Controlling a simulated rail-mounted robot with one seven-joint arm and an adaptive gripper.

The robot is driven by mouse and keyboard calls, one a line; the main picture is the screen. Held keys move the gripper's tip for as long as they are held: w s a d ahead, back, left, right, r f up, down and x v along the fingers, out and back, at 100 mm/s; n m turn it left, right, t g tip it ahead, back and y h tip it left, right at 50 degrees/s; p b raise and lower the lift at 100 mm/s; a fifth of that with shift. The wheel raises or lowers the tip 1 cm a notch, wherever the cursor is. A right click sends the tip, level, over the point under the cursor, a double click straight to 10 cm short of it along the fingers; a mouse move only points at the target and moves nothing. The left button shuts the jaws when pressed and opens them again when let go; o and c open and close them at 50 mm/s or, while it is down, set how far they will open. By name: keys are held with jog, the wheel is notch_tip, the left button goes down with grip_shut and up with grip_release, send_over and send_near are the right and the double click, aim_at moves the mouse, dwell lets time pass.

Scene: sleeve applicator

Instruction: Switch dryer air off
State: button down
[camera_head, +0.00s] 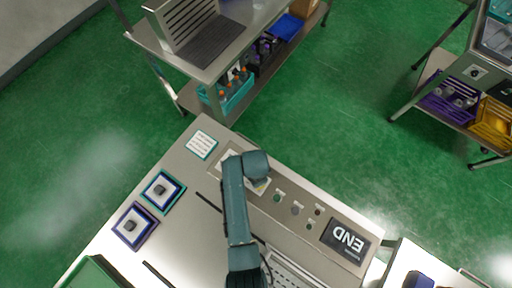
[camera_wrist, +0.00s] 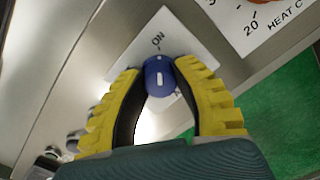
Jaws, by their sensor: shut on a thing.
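A blue round knob (camera_wrist: 158,78) with a white mark sits on a white plate (camera_wrist: 183,40) lettered "ON" in the wrist view. The plate's lower lettering is partly hidden by my gripper. My gripper (camera_wrist: 160,72) has its two yellow ribbed fingers on either side of the knob, shut on it. In the head view my arm reaches over the control panel (camera_head: 314,199), and my gripper (camera_head: 260,184) is at the panel's left part. The knob is hidden there beneath the arm.
A plate marked "HEAT" and "20" (camera_wrist: 262,22) lies beside the knob's plate. Two square framed pieces (camera_head: 163,191) lie on the table's left. Green floor surrounds the table.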

jog(key=shift+n+p, duration=0.3)
jog(key=shift+n, duration=0.2)
jog(key=n+p, duration=0.1)
jog(key=n, duration=0.2)
jog(key=shift+s+r, duration=0.1)
jog(key=n+p, duration=0.1)
jog(key=n, duration=0.4)
jog(key=shift+p, duration=0.4)
jog(key=n, duration=0.4)
jog(key=shift+n+p, duration=0.35)
jog(key=shift+n, duration=0.05)
jog(key=n, duration=0.4)
jog(key=c, duration=0.8)
grip_release()
jog(key=shift+o, duration=0.3)
